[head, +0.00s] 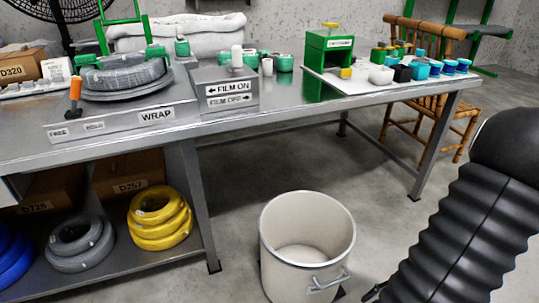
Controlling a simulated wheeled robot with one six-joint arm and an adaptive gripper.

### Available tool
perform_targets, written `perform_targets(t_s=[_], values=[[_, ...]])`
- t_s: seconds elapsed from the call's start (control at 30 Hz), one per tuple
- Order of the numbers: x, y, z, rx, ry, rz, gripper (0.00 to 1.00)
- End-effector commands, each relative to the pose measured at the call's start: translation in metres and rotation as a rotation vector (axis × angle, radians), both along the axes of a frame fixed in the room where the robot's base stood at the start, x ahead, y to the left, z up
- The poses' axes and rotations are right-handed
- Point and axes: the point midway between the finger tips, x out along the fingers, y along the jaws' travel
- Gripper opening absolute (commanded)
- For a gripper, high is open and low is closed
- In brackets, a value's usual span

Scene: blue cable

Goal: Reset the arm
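My arm, in a black ribbed sleeve, runs down the right side of the head view and leaves the frame at the bottom. Its wrist is hidden below the edge, and I cannot make out my gripper. A small dark tip shows left of the sleeve at the bottom edge; I cannot tell what it belongs to. A blue cable coil (14,262) lies on the lower shelf at far left, cut off by the frame. A grey coil (78,243) and a yellow coil (160,217) lie beside it.
A metal workbench (300,112) carries a wrapping turntable with a grey coil (122,72), a film switch box (226,90), and a green dispenser (328,52) with several small cups. A white bin (290,262) stands left of my arm. A wooden chair (450,100) is behind. Floor beneath the bench is mostly clear.

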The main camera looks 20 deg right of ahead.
Motion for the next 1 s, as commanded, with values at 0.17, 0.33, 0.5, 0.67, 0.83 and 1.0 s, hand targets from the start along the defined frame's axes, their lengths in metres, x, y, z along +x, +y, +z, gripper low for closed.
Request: perform_targets(t_s=[0.17, 0.33, 0.5, 0.67, 0.83, 1.0], values=[[0.018, 0.009, 0.043, -0.199, 0.053, 0.122, 0.37], [0.037, 0.021, 0.083, -0.386, 0.049, 0.232, 0.37], [0.056, 0.04, 0.125, -0.564, -0.006, 0.34, 0.37], [0.072, 0.065, 0.165, -0.715, -0.099, 0.45, 0.37], [0.084, 0.097, 0.209, -0.853, -0.239, 0.578, 0.37], [0.088, 0.137, 0.252, -0.958, -0.408, 0.71, 0.37]])
